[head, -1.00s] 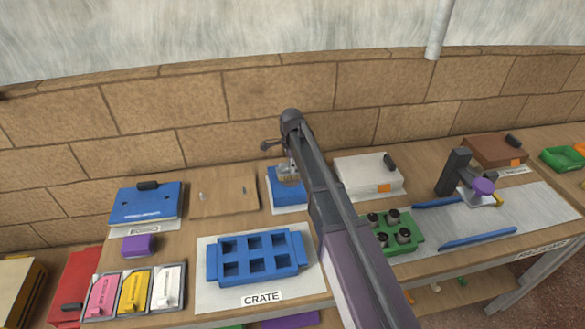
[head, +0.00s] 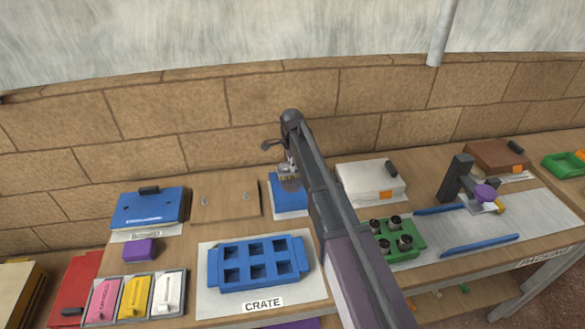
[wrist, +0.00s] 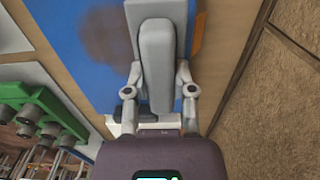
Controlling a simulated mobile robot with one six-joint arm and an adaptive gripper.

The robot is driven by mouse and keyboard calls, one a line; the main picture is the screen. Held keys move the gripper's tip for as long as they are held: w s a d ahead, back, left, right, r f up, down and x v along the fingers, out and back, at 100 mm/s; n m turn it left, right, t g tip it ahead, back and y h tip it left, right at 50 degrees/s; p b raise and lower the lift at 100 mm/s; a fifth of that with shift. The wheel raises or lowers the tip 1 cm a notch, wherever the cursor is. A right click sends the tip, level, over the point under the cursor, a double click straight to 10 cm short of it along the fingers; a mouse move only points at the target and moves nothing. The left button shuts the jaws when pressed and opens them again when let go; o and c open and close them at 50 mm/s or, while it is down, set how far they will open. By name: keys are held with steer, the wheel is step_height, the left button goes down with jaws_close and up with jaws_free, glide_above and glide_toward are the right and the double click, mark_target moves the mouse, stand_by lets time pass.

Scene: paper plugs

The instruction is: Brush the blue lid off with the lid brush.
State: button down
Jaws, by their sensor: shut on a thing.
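A blue lid (head: 290,201) tops a box at the back of the table, mostly in front of the wall and partly behind my arm. In the wrist view the blue lid (wrist: 70,50) fills the upper left and carries a brown, dusty-looking smudge. My gripper (wrist: 157,75) is shut on a grey brush handle (wrist: 156,50), which is over the lid's edge area. In the head view the lid brush (head: 287,171) is above the lid's back part. I cannot tell whether its bristles touch the lid.
A blue crate (head: 257,281) stands in front on a white mat. A wooden board (head: 225,200) lies left of the lid, and a white box (head: 368,182) stands to its right. A green tray (head: 412,253) with several dark plugs stands right of my arm. A brick wall is close behind.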

steer(key=shift+w+f, duration=0.1)
steer(key=shift+w, duration=0.1)
stand_by(0.3)
steer(key=shift+s, duration=0.15)
steer(key=shift+s+d, duration=0.2)
steer(key=shift+s, duration=0.55)
steer(key=shift+s+d, duration=0.2)
steer(key=shift+s, duration=0.55)
steer(key=shift+s+d, duration=0.25)
steer(key=shift+s, duration=0.6)
steer(key=shift+s+d, duration=0.2)
steer(key=shift+s, duration=0.6)
steer(key=shift+s, duration=0.1)
steer(key=shift+s+d, duration=0.2)
steer(key=shift+s, duration=0.55)
steer(key=shift+s+d, duration=0.2)
steer(key=shift+s, duration=0.55)
